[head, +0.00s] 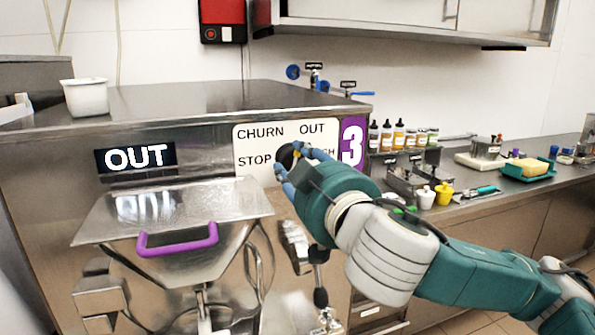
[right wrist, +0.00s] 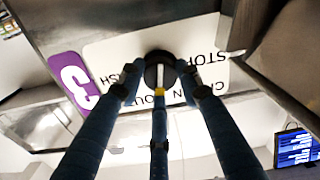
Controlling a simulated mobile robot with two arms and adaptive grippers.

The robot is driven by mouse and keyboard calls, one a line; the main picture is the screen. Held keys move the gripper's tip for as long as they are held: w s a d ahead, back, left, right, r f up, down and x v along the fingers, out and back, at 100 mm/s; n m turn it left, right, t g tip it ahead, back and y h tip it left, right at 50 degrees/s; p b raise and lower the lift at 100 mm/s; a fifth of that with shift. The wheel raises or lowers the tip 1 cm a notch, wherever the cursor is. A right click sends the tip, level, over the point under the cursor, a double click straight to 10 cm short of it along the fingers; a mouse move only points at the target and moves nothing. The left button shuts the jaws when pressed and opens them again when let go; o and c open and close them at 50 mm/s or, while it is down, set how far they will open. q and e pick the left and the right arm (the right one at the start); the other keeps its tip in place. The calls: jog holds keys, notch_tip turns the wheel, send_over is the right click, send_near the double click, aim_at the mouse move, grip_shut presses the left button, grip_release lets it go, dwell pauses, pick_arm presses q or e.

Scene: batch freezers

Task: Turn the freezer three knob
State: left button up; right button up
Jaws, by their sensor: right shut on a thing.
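The freezer three knob (head: 285,153) is a round black dial on a white label panel beside the purple "3" sign (head: 353,144). The panel reads CHURN, OUT, STOP and a partly covered word. My right gripper (head: 290,163) is at the knob, its blue fingers closed around it and hiding part of it. In the right wrist view the black knob (right wrist: 153,60) shows upside-down with a white pointer line, and the gripper's three fingers (right wrist: 160,88) press around its rim. My left gripper is out of view.
The freezer's dark display (head: 136,158) reads OUT. Below it is a steel hatch with a purple handle (head: 178,240). A white tub (head: 86,97) stands on the freezer top. Bottles, cups and a green tray (head: 528,170) crowd the counter at right.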

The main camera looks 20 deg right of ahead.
jog(key=n+p, duration=0.5)
jog(key=n, duration=0.5)
jog(key=n+p, duration=0.5)
jog(key=n, duration=0.5)
jog(key=shift+w+d+r+p, duration=0.1)
jog(key=shift+d+r+p, duration=0.05)
jog(key=shift+p, duration=0.2)
jog(key=shift+n, duration=0.3)
jog(key=shift+r, duration=0.15)
jog(key=o, duration=0.9)
jog(key=shift+o, duration=1.4)
jog(key=shift+w+d+f, duration=0.1)
jog(key=shift+w+f, duration=0.05)
jog(key=shift+f, duration=0.05)
